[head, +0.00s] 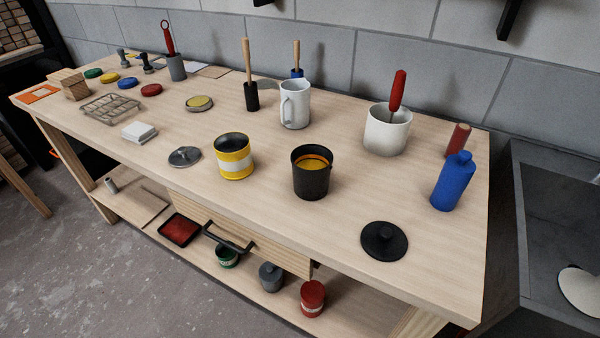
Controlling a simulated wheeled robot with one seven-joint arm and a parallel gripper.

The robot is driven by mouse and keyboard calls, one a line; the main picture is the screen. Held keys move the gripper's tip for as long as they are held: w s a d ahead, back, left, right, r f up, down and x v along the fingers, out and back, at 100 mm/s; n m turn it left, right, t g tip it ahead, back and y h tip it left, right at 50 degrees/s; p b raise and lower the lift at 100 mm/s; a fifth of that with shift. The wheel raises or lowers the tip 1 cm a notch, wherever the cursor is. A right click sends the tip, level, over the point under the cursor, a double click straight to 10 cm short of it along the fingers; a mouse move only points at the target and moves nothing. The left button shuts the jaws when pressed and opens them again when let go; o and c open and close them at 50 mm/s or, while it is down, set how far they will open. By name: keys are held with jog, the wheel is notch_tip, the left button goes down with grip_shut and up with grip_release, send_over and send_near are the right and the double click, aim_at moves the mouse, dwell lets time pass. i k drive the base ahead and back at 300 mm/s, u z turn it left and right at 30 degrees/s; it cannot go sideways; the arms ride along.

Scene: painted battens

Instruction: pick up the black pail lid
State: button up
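My gripper is not in the head view.
A blue bottle (453,182) stands right of the lid, farther back. A white pot (387,131) with a red-handled tool stands behind. A yellow-banded tin (234,157) and grey lid (185,157) are left. The bench top (420,278) around the lid is clear.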

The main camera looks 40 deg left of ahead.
aim_at(384, 241)
jog(key=u, duration=1.1)
jog(key=k, duration=1.1)
jog(key=u, duration=0.35)
jog(key=i, duration=1)
